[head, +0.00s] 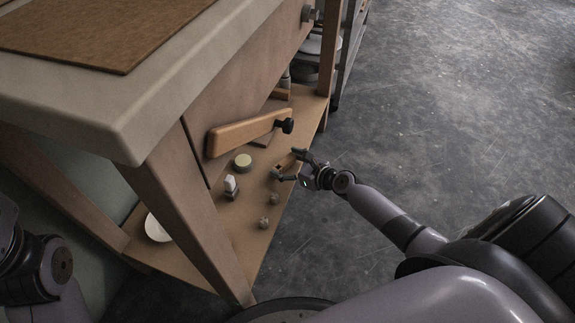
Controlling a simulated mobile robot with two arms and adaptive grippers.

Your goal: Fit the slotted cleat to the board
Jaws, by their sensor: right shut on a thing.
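A long wooden bar (240,133), which looks like the cleat, lies slanted against the upright wooden board (228,92) under the bench top. A dark knob (285,126) sits at its right end. I cannot make out a slot in the bar. My right gripper (284,165) is low over the shelf edge, below and right of the knob and apart from the bar. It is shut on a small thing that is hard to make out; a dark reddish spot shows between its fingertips. At the lower left only my left arm shows, and its gripper is out of view.
The lower shelf (210,255) holds a round pale-topped piece (243,161), a white block on a dark base (231,187), several small grey pieces and a white bowl (157,228). A thick bench leg (190,215) stands in front. The floor (450,100) at right is clear.

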